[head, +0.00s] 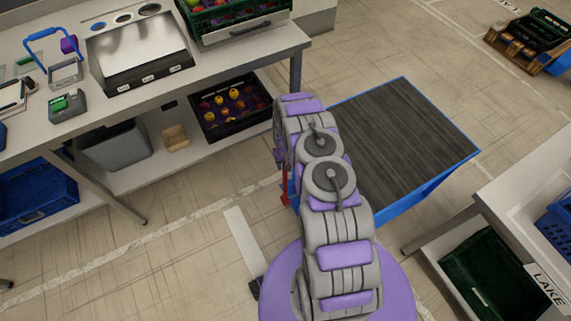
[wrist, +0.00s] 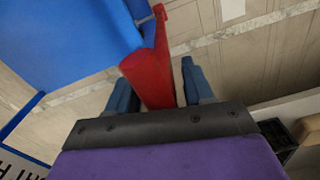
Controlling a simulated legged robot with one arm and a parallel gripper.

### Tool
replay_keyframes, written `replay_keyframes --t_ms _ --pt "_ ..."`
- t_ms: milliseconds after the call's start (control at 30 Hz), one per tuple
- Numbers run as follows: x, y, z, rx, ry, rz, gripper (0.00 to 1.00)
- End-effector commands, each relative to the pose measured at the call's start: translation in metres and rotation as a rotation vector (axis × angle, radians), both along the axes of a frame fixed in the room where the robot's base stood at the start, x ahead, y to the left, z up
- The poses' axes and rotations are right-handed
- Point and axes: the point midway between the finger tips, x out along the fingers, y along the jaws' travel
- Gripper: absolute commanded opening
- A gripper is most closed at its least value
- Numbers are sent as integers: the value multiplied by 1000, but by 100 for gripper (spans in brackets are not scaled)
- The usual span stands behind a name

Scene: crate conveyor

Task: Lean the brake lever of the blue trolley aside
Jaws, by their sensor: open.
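The blue trolley (head: 440,187) stands right of my arm in the head view, with a dark ribbed top. Its blue side fills the upper left of the wrist view (wrist: 65,40). The red brake lever (head: 285,192) shows as a thin red strip at the trolley's left side, partly hidden by my arm. In the wrist view the lever (wrist: 148,72) is large and runs between the two blue-grey fingers of my gripper (wrist: 156,76). My gripper is open, one finger on either side of the lever. I cannot tell whether either finger touches it.
A workbench (head: 215,52) stands at the left, with a black fruit crate (head: 235,130) on its lower shelf. Another table (head: 515,185) is at the right, with a dark green crate (head: 487,280) below. The floor beyond the trolley is clear up to a pallet (head: 550,62).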

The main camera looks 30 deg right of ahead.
Motion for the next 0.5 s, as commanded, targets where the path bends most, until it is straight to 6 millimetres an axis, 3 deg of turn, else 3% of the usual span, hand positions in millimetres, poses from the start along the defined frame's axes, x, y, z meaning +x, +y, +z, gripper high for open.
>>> replay_keyframes --t_ms 200,500 --pt "0 -1 0 1 1 1 52" --pt "0 -1 -1 2 1 1 24"
